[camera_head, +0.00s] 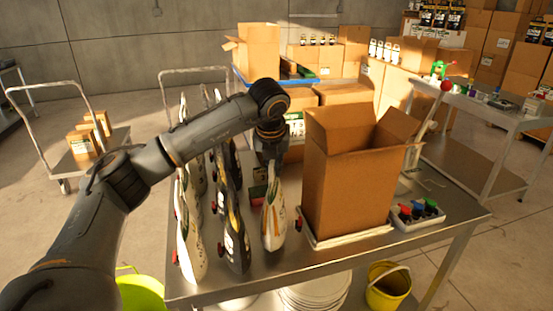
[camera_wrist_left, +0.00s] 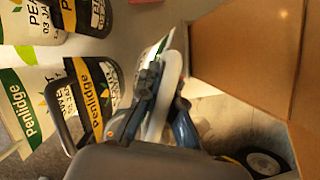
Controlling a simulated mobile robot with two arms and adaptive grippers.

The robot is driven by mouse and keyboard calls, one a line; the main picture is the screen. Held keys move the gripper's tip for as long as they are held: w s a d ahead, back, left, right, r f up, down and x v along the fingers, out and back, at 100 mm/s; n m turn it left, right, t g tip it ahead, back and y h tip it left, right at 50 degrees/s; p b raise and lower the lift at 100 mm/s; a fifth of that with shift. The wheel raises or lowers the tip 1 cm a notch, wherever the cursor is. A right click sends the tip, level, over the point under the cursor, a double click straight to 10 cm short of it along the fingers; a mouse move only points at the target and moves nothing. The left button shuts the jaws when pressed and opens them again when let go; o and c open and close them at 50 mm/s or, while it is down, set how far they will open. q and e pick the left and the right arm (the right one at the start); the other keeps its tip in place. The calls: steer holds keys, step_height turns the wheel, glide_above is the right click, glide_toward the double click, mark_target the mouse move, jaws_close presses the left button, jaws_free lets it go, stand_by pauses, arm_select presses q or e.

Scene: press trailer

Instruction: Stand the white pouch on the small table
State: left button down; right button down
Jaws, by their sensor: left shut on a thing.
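A white pouch (camera_head: 273,222) with a green and dark print hangs upright below my left gripper (camera_head: 271,158), by the near middle of a steel table (camera_head: 350,256). My left gripper is shut on the pouch's top edge; the wrist view shows the pale edge (camera_wrist_left: 168,85) between the fingers (camera_wrist_left: 160,105). I cannot tell whether its bottom touches the steel. A second steel table (camera_head: 490,112) with small items stands at the back right; I cannot tell which table is the small one. My right gripper is not in view.
Several white and black pouches (camera_head: 237,235) stand in rows just left of the held one. A tall open carton (camera_head: 345,185) stands close on its right. A tray of coloured caps (camera_head: 417,214) lies right of the carton. A yellow bucket (camera_head: 388,288) is below.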

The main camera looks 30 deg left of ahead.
arm_select(q)
steer(key=shift+w+a+f, duration=0.15)
steer(key=shift+w+a, duration=0.1)
steer(key=shift+a, duration=0.05)
step_height(320, 180, down, 3)
steer(key=shift+w+a+f+p, duration=0.1)
steer(key=shift+f+p, duration=0.05)
steer(key=shift+p, duration=0.35)
steer(key=c, duration=1.8)
jaws_free()
steer(key=shift+f, duration=0.25)
steer(key=shift+c, duration=0.2)
steer(key=o, duration=0.3)
steer(key=shift+s+r, duration=0.15)
steer(key=shift+s, duration=0.1)
steer(key=b+v, duration=0.2)
steer(key=v, duration=1)
